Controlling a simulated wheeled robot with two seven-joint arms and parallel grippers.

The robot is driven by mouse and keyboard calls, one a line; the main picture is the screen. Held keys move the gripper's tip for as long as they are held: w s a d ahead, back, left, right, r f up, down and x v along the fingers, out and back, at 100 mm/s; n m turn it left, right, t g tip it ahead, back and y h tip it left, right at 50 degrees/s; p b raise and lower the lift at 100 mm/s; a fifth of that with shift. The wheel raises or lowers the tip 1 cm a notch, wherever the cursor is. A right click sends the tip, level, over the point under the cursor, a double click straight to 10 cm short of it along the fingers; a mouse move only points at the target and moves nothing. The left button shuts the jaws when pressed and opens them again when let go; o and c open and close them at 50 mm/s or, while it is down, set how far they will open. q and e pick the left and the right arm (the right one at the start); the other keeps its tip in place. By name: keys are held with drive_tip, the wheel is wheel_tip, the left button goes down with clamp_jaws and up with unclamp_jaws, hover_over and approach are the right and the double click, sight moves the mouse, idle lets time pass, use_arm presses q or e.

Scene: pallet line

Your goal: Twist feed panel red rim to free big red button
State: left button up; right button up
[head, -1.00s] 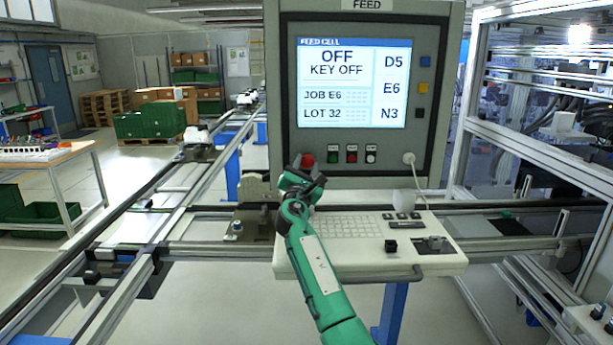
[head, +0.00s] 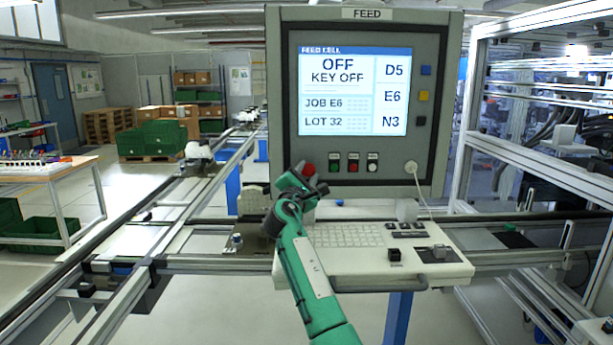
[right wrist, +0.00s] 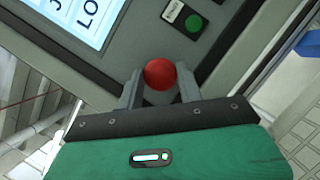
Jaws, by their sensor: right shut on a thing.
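The feed panel (head: 281,120) stands upright in the head view, with a lit screen (head: 354,92) reading OFF, KEY OFF. The big red button (head: 308,168) is at the panel's lower left, partly hidden behind my right gripper (head: 302,178). In the right wrist view the red button (right wrist: 160,74) sits between the two fingers of my right gripper (right wrist: 158,84), which is shut on its rim. The wrist is rolled, so the panel looks tilted in that view. My left gripper is not in view.
Small green, red and white buttons (head: 353,162) sit right of the red button. A keyboard shelf (head: 430,268) juts out below the panel. A white plug with a cable (head: 411,167) hangs at the panel's lower right. Conveyor rails (head: 200,264) run left.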

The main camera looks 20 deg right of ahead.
drive_tip(key=o, duration=1)
drive_tip(key=shift+s+a+f+b, duration=0.3)
drive_tip(key=shift+s+a+f, duration=0.05)
drive_tip(key=shift+s, duration=0.15)
drive_tip(key=b+v, duration=0.3)
drive_tip(key=v, duration=0.9)
drive_tip(key=shift+s+b, duration=0.25)
drive_tip(key=shift+b, duration=0.05)
drive_tip(key=shift+a, duration=0.15)
